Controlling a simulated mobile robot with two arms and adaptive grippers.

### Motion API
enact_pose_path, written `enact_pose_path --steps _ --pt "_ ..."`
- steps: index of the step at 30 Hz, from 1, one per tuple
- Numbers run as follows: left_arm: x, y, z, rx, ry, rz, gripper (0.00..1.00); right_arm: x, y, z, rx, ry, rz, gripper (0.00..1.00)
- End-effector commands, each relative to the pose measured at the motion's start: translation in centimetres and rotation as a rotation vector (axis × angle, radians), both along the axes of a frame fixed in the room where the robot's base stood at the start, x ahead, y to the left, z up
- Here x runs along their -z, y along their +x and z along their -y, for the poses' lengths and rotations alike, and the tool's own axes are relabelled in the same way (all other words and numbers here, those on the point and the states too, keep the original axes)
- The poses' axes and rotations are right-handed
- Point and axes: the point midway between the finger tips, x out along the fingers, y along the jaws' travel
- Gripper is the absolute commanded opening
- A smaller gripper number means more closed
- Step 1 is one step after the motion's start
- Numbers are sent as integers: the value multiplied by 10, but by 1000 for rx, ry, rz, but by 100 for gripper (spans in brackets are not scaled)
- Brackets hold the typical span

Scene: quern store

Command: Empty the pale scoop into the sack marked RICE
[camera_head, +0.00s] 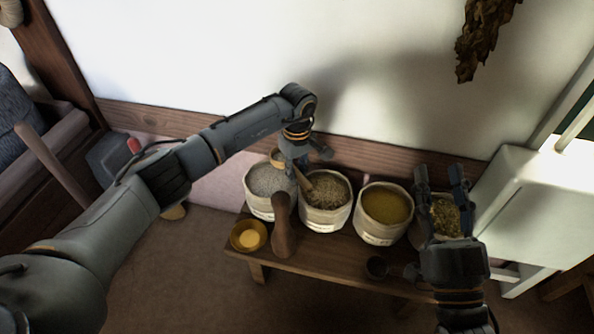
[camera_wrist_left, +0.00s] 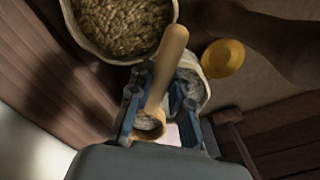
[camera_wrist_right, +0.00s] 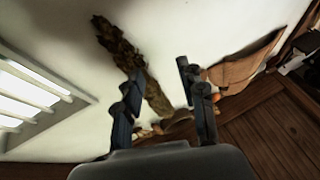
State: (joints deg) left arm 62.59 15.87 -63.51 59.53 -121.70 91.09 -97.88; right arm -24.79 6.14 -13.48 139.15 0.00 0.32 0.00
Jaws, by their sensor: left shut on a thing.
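My left gripper (camera_head: 292,158) is shut on the pale wooden scoop (camera_head: 304,181), above the leftmost sack (camera_head: 272,207). In the left wrist view, the jaws (camera_wrist_left: 160,100) grip the scoop (camera_wrist_left: 172,52) near its bowl, where some greyish-white stuff shows; the amount is unclear. The leftmost sack holds whitish-grey grain and is partly hidden by the gripper. To its right stand a sack of brownish grain (camera_head: 325,217), a sack of yellow grain (camera_head: 378,233) and a greenish one (camera_head: 446,215). The sack labels are too small to read. My right gripper (camera_head: 441,180) is open and empty, over the greenish sack.
The sacks stand on a low wooden bench (camera_head: 320,259) against the wall. A brown wooden upright object (camera_head: 284,230) and a yellow bowl (camera_head: 248,236) stand at its front left. A dark scoop (camera_head: 377,267) lies at the front. A white cabinet (camera_head: 525,205) stands right.

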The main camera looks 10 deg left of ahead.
Motion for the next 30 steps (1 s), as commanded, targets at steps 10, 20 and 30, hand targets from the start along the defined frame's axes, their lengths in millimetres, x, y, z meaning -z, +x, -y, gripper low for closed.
enact_pose_path --steps 10,20,30 --pt "10 0 0 0 -1 1 0 -21 -12 0 -7 38 134 40" --pt "11 0 0 0 -26 25 0 -15 -7 0 -5 24 85 40" --pt "9 -1 -1 0 -63 63 0 7 3 1 3 -13 -47 40"
